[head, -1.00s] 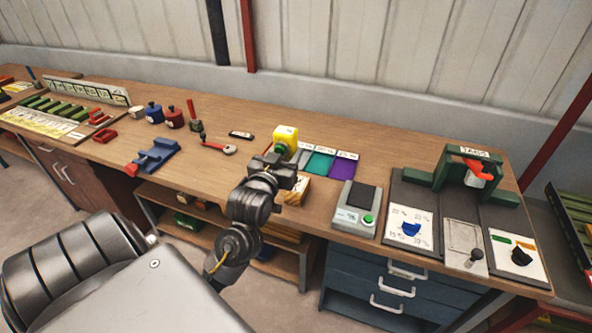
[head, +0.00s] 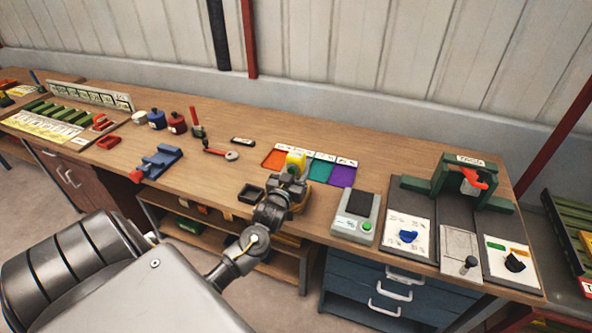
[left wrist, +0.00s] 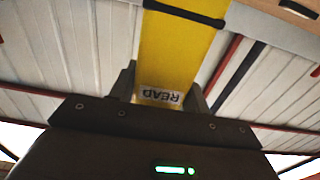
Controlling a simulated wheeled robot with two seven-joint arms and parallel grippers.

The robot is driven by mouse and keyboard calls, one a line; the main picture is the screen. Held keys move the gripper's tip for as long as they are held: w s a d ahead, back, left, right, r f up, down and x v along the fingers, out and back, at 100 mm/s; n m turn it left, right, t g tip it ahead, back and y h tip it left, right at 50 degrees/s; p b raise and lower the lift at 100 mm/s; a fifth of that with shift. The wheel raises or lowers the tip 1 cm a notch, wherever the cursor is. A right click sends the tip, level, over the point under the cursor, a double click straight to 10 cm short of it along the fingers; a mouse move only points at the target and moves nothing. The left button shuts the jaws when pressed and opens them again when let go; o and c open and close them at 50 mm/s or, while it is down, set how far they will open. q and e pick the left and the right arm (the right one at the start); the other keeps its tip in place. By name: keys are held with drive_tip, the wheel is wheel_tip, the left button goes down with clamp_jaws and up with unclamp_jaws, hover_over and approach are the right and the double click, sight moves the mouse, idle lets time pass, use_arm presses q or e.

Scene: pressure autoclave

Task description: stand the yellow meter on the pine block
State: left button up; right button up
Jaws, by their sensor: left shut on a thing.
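The yellow meter (head: 296,159) is in my left gripper (head: 289,179), above the front part of the bench, in front of the coloured panels. In the left wrist view the yellow meter (left wrist: 178,50) rises from between the jaws, with a "READ" label near them and a dark band higher up. My left gripper is shut on it. The pine block is not clearly visible now; my left gripper and wrist cover the spot near the bench's front edge where a pale wooden block showed earlier. Whether the meter touches anything below cannot be told. My right gripper is not in view.
A strip of orange, teal and purple panels (head: 342,176) lies behind the gripper. A small black tray (head: 250,194) is to its left, a grey scale (head: 355,214) to its right. Further right stands a green press (head: 446,183). Bare bench lies left of the tray.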

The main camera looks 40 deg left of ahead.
use_arm(q)
drive_tip(key=shift+f, duration=0.1)
drive_tip(key=shift+f, duration=0.1)
drive_tip(key=shift+f, duration=0.1)
drive_tip(key=o, duration=1.1)
drive_tip(key=shift+o, duration=0.2)
